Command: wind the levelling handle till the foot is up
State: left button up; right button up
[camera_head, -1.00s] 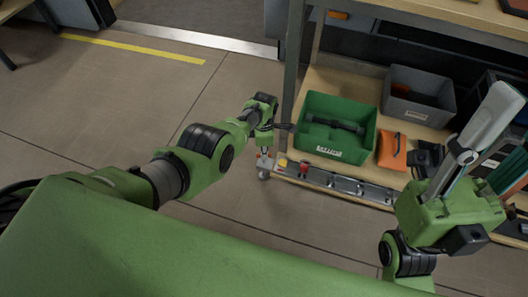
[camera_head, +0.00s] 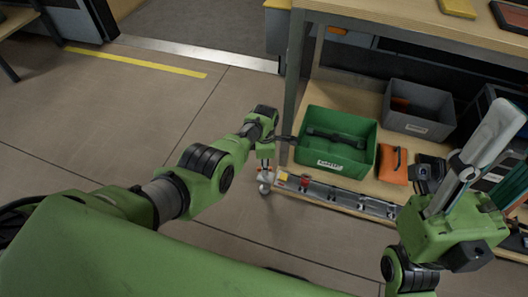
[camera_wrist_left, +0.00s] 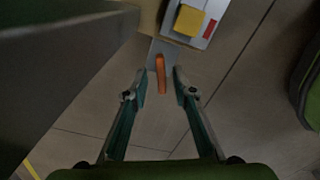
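The orange levelling handle (camera_wrist_left: 161,73) stands between the two teal-dark fingers of my left gripper (camera_wrist_left: 160,82) in the left wrist view. The fingers are open, with a gap on both sides of the handle. In the head view my left gripper (camera_head: 282,139) is beside the front post of the shelf unit. A small pale foot or wheel (camera_head: 265,187) shows below it at the shelf corner. Its clearance from the floor cannot be told.
The low shelf holds a green bin (camera_head: 345,165), a grey bin (camera_head: 418,130) and an orange case (camera_head: 393,166). A grey rail (camera_head: 340,193) with a yellow block (camera_wrist_left: 189,20) runs along its front edge. Open floor (camera_head: 130,110) lies to the left.

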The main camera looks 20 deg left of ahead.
pick_arm(q)
notch_tip(320, 180, up, 11)
dwell(0.7)
